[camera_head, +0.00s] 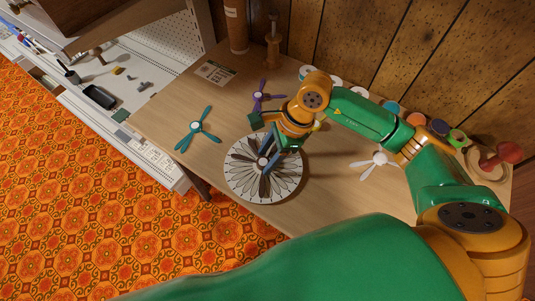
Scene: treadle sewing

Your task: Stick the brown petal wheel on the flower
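The flower (235,183) is a round white disc with dark-outlined petals, lying flat at the front edge of the wooden table. A dark brown petal wheel (263,162) with a pale hub shows over the middle of the disc; I cannot tell whether it touches the disc or is slightly above it. My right gripper (268,144) reaches down over the far side of the flower, close to the hub. Its fingers hide part of the brown wheel, and whether they are open or shut on it is unclear. My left gripper is not in view.
A teal petal wheel (198,128) lies left of the flower, a purple one (260,96) behind, and a white one (377,160) to the right. Several colored rolls stand along the wall at the back right. A printed card (215,72) lies at the back left.

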